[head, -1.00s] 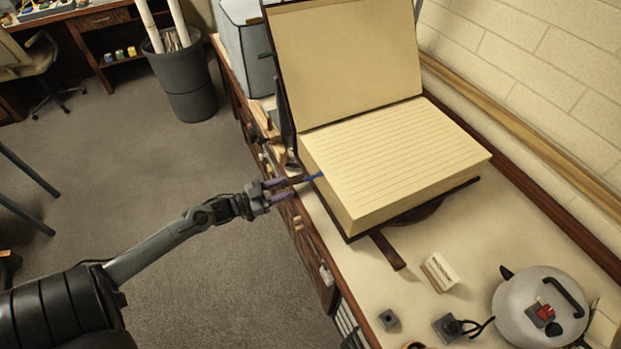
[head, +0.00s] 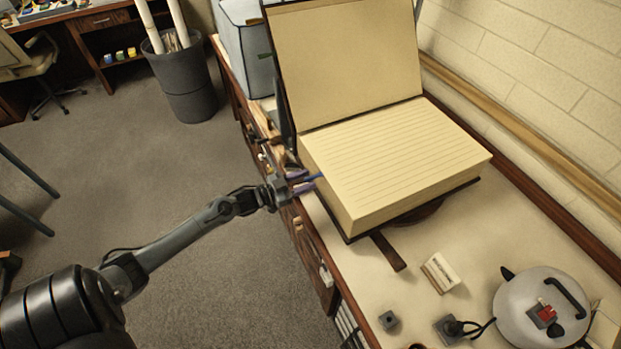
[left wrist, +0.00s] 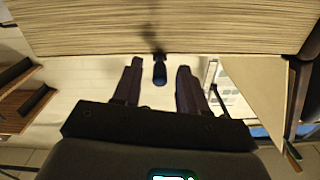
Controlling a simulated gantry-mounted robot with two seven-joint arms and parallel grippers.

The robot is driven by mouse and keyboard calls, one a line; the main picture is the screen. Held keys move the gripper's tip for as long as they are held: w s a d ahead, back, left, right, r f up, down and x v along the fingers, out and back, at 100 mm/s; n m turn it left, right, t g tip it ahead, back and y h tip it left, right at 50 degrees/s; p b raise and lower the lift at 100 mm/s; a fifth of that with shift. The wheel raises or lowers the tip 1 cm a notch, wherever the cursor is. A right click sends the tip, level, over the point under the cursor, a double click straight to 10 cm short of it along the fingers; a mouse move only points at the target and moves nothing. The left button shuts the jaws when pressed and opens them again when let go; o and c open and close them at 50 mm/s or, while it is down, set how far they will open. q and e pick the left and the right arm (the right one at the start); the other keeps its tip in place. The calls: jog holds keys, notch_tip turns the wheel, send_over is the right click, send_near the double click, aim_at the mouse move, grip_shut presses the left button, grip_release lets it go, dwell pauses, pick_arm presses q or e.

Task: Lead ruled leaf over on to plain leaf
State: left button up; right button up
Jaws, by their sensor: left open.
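A thick book lies open on the counter, its cover side propped up at the back. The ruled leaf (head: 395,148) lies on top of the page block, and the plain leaf (head: 350,65) faces it on the raised side. A small blue tab (head: 314,178) sticks out from the block's left edge; in the left wrist view it is a dark tab (left wrist: 160,70) between the fingers. My left gripper (head: 303,182) is open around the tab, fingers apart on both sides and not closed on it. The page block's edge (left wrist: 160,30) fills the top of the wrist view. My right gripper is out of view.
A blue-grey box (head: 246,45) stands behind the book. A brick wall bounds the right.

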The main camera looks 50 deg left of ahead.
pick_arm(q)
jog(key=shift+x, duration=1.15)
grip_shut()
